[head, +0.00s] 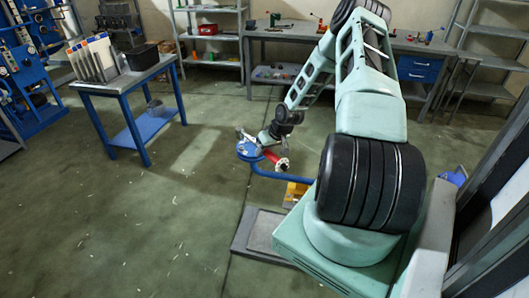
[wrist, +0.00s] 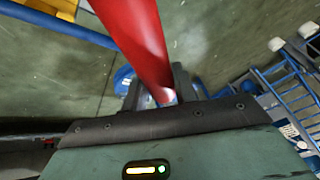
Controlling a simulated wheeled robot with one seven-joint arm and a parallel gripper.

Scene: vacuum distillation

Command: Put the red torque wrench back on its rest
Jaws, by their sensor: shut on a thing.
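The red torque wrench (wrist: 140,42) runs from the top edge down between my gripper's fingers (wrist: 158,88) in the wrist view. My gripper is shut on it. In the head view, the wrench's red part (head: 272,157) shows just below my gripper (head: 261,146), low over the floor beside a round blue piece (head: 247,151). The wrench is tilted in the picture. My fingers hide part of it. I cannot tell which object is the rest, nor whether the wrench touches the blue piece.
A blue pipe (head: 277,174) curves along the floor to a yellow block (head: 295,192). A blue-framed table (head: 128,82) with a black bin (head: 142,57) stands at left. A workbench (head: 430,47) is at the back. The floor at left is mostly clear.

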